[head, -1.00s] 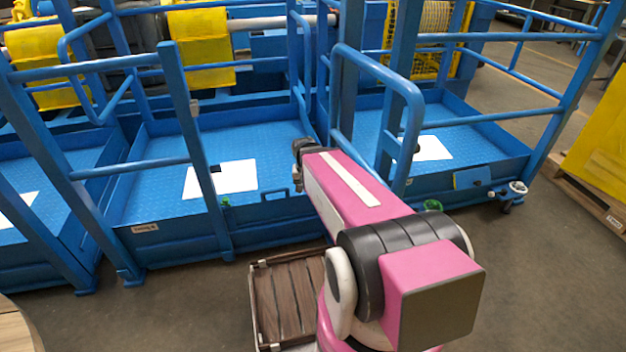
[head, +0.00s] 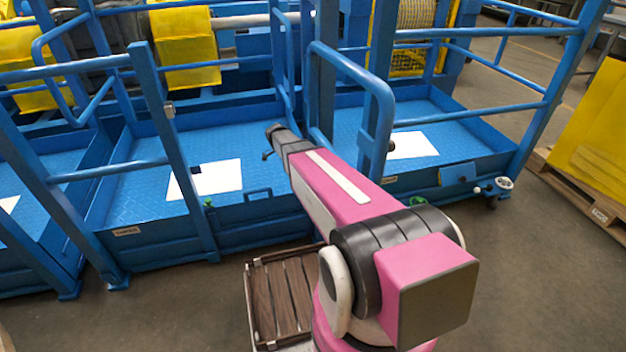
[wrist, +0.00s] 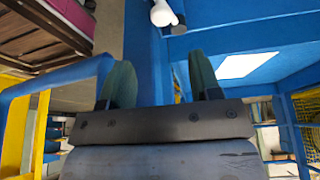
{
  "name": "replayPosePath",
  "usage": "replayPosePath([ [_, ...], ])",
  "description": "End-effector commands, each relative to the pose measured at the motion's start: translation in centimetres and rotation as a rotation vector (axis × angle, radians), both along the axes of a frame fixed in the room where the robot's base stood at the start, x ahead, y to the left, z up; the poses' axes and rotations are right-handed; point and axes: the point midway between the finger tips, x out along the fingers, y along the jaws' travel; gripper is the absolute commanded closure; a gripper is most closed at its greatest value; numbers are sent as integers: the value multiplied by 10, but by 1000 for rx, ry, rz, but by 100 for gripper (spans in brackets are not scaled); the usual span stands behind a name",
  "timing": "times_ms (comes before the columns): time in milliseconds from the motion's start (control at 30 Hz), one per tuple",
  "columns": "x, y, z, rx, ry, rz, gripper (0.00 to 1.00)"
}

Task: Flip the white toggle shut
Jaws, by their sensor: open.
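A small white knob (head: 478,190), which looks like the toggle, is at the front right corner of the right blue platform, next to a white-rimmed round fitting (head: 504,183). In the wrist view a white rounded part (wrist: 163,14) with a grey disc beside it shows at the top, beyond the fingertips; it looks like the same toggle. My gripper (wrist: 162,80) has its two dark green fingers apart with nothing between them. In the head view my gripper (head: 270,141) is over the middle platform, well left of the knob and not touching it.
A tall blue post and looped rail (head: 378,120) stand just right of my arm, between it and the knob. The right platform (head: 455,135) has a white sheet (head: 410,145). A yellow panel on a pallet (head: 585,195) stands far right. Grey floor (head: 540,270) is clear at right.

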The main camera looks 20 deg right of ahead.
Motion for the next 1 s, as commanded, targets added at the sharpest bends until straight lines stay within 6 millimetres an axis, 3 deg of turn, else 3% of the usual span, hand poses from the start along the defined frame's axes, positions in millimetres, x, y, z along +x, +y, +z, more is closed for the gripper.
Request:
replayPosePath([
  [267,2,-7,-19,-6,-6,-19,42],
  [700,0,-34,-86,-5,-6,-17,42],
  [1000,-2,-41,-100,-5,-7,-16,42],
])
